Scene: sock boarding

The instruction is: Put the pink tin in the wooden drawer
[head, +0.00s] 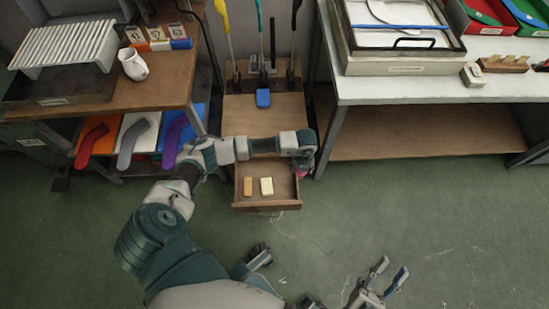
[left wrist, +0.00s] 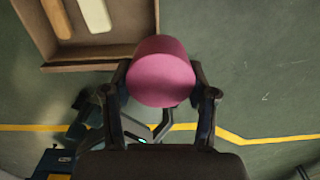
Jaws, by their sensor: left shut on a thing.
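The pink tin (left wrist: 160,72) is gripped between the fingers of my left gripper (left wrist: 160,88). In the head view only a small pink patch of the tin (head: 301,172) shows below my left gripper (head: 302,160), at the drawer's right edge. The wooden drawer (head: 267,206) is pulled out, with its inside visible. It shows in the upper left of the left wrist view (left wrist: 85,62), where the tin overlaps its corner. Whether the tin touches the drawer, I cannot tell. My right gripper (head: 391,271) is open and empty over the floor at lower right.
An orange-tan block (head: 248,187) and a cream block (head: 267,186) lie in the drawer's left and middle; its right part looks free. A blue-headed brush (head: 263,98) is on the wooden unit behind. Tables stand left and right, with a white mug (head: 133,66) on the left one.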

